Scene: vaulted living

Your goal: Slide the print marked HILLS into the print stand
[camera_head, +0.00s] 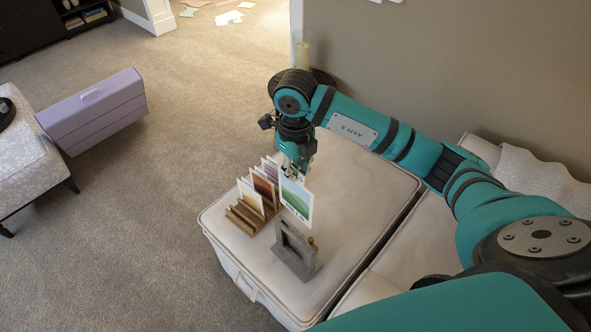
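A white-bordered print (296,198) with a green, hill-like picture hangs upright and slightly tilted below my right gripper (292,174). The gripper's fingers appear closed on the print's top edge. Any lettering on it is too small to read. A grey stand (296,256), which looks like the print stand, is on the pale cushioned seat just below and in front of the print. The print's lower edge is close to the stand's top; I cannot tell whether they touch. My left gripper is out of view.
A wooden rack (243,222) with several upright prints stands just left of the held print. The cushioned seat (345,200) is bare to the right. A candle in a glass (302,55) is behind my arm. A lilac chest (95,110) stands on the carpet at left.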

